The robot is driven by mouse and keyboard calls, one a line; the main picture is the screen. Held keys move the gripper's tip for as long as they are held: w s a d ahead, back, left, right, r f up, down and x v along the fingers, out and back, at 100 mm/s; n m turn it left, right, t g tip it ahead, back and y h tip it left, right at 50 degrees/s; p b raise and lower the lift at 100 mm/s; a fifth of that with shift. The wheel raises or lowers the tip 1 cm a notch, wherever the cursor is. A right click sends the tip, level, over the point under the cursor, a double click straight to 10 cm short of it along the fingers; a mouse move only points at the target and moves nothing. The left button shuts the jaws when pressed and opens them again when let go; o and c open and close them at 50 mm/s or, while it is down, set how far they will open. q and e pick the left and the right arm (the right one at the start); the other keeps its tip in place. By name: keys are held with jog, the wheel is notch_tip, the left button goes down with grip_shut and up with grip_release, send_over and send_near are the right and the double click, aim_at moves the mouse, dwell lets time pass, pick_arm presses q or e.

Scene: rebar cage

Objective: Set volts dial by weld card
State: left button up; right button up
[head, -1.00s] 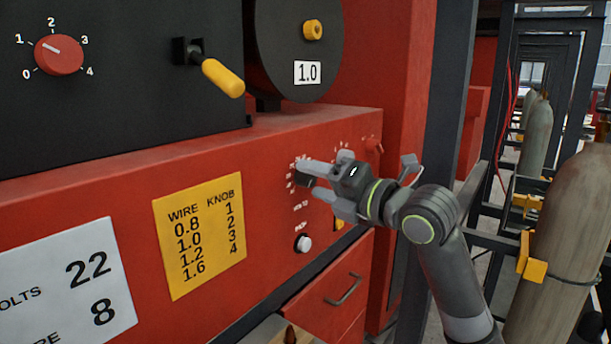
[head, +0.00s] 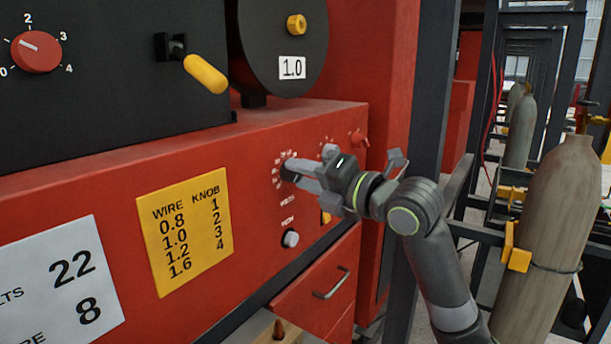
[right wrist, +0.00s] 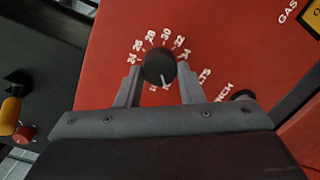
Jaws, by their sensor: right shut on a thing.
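The volts dial (right wrist: 159,67) is a black round knob on the red panel, with a white pointer line and white numbers around it. In the right wrist view the line points down the picture; the number it meets is unreadable. My right gripper (right wrist: 158,70) has a finger on each side of the dial and is shut on it. In the head view the right gripper (head: 288,174) reaches the panel from the right and hides much of the dial. The white weld card (head: 60,300) at lower left shows 22 beside volts and 8 below. My left gripper is out of view.
A yellow wire-knob card (head: 187,232), a pale push button (head: 290,239) and a small red knob (head: 358,138) are near the dial. Above are a red 0–4 knob (head: 36,52) and yellow-handled lever (head: 205,74). A drawer (head: 325,290) is below; a gas cylinder (head: 550,210) stands right.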

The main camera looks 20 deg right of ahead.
jog(key=shift+w+d+r+m+g+y+p, duration=0.25)
jog(key=shift+m+p, duration=0.9)
jog(key=shift+m, duration=1.55)
jog(key=shift+s+a+f+m+g+p, duration=0.15)
jog(key=shift+m+g+p, duration=0.25)
jog(key=shift+m+p, duration=1.55)
jog(key=shift+d+r+m+g+y+p, duration=0.15)
jog(key=shift+m+g+p, duration=0.25)
jog(key=shift+m, duration=3.05)
jog(key=shift+a, duration=0.1)
jog(key=o, duration=1)
